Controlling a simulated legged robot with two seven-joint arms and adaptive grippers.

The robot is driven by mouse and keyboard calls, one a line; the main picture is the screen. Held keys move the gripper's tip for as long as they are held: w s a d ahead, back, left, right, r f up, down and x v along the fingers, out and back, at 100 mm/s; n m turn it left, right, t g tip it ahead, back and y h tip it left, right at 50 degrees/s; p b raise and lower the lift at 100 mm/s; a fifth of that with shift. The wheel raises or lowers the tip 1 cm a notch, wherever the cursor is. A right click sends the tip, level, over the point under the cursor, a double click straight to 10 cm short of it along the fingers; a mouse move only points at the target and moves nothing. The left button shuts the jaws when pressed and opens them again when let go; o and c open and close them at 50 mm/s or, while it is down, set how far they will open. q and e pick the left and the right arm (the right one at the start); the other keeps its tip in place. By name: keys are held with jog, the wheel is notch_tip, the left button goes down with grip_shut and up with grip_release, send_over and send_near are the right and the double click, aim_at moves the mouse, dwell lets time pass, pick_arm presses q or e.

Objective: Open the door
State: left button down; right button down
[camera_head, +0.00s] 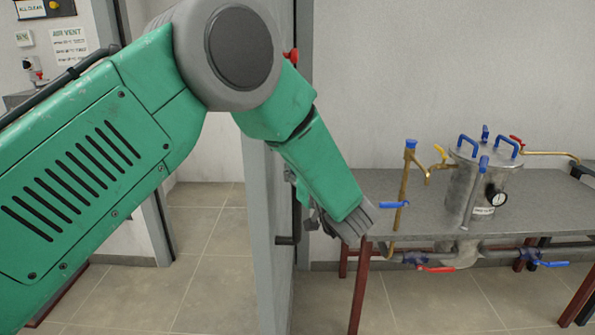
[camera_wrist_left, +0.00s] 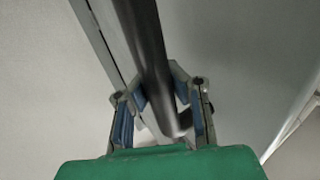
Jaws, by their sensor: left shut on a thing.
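The door (camera_head: 268,180) is a grey panel seen nearly edge-on in the head view, with floor visible on both sides of it. A dark lever handle (camera_head: 287,240) shows low on its edge. My left gripper (camera_head: 318,222) is at the right side of the door, partly hidden by my green arm. In the left wrist view, my left gripper (camera_wrist_left: 158,82) is shut on a dark handle bar (camera_wrist_left: 146,40) that runs between its fingers. The pale door surface lies behind the bar. My right gripper is not in view.
A grey table (camera_head: 385,185) on red legs stands right of the door, close to my left gripper. It carries a metal vessel (camera_head: 480,185) with blue handles, a gauge and brass pipes. Valves with red and blue levers hang below. Tiled floor (camera_head: 205,225) is clear left of the door.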

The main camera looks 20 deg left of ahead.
pick_arm(q)
jog(key=shift+s+d+f, duration=0.25)
jog(key=shift+f, duration=0.35)
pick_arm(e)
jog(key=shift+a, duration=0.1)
pick_arm(q)
jog(key=c, duration=1.8)
grip_release()
jog(key=shift+d, duration=0.1)
jog(key=o, duration=0.4)
jog(key=shift+s+d+r, duration=0.15)
jog(key=shift+r, duration=0.1)
jog(key=shift+o, duration=0.2)
jog(key=v, duration=1.2)
jog(key=shift+r, duration=0.2)
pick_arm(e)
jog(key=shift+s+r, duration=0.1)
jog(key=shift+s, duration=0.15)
